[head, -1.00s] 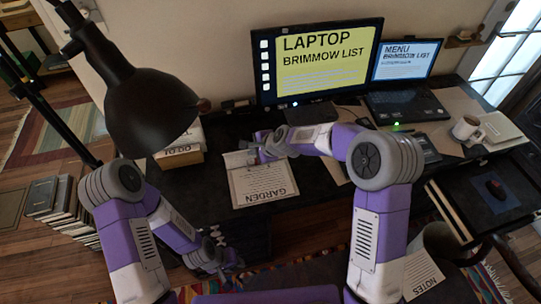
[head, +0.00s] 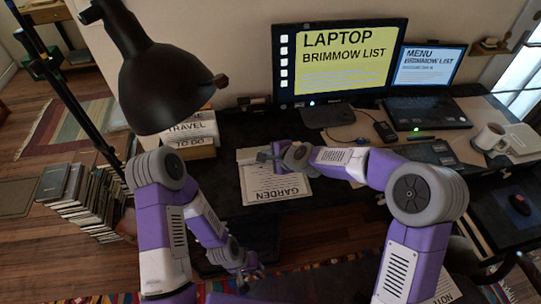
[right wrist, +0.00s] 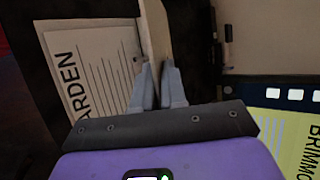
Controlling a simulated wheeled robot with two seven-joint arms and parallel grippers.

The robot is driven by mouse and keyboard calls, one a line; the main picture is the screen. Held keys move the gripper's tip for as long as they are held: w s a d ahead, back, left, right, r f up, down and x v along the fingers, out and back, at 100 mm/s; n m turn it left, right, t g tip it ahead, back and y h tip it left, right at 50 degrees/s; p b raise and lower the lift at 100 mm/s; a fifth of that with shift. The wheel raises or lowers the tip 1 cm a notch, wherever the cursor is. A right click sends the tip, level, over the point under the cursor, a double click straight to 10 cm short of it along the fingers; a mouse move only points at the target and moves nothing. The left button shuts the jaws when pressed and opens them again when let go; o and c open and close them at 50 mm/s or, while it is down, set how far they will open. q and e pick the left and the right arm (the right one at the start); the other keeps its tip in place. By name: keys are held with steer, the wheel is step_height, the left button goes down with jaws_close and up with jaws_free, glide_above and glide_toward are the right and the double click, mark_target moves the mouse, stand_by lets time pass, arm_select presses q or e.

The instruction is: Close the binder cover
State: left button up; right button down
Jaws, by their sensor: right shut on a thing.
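The binder (head: 277,188) lies on the dark desk, with a white lined page marked GARDEN facing up. It also shows in the right wrist view (right wrist: 90,75). My right gripper (right wrist: 160,75) is shut on a thin, pale upright panel (right wrist: 155,25), which looks like the binder cover, beside the page. In the head view my right gripper (head: 264,155) is at the binder's far edge, and its hand hides part of it. My left gripper (head: 250,277) hangs low in front of the desk, empty, away from the binder; its small dark fingers look apart.
A black lamp (head: 160,85) hangs over the desk's left side. More books (head: 85,200) are piled on the floor.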

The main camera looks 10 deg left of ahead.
steer(key=shift+s+d+f, duration=0.1)
steer(key=shift+s+f, duration=0.1)
steer(key=shift+f, duration=0.25)
steer(key=shift+s+d+f, duration=0.1)
steer(key=shift+s+f, duration=0.05)
steer(key=shift+f, duration=0.25)
steer(key=c, duration=1.5)
jaws_free()
steer(key=shift+o, duration=0.9)
steer(key=shift+w+a, duration=0.2)
steer(key=shift+w, duration=0.2)
steer(key=shift+s+d+r, duration=0.15)
steer(key=shift+s+r, duration=0.05)
steer(key=shift+r, duration=0.25)
steer(key=p+v, duration=0.1)
steer(key=v, duration=0.6)
steer(key=shift+s+f, duration=0.1)
steer(key=shift+f, duration=0.05)
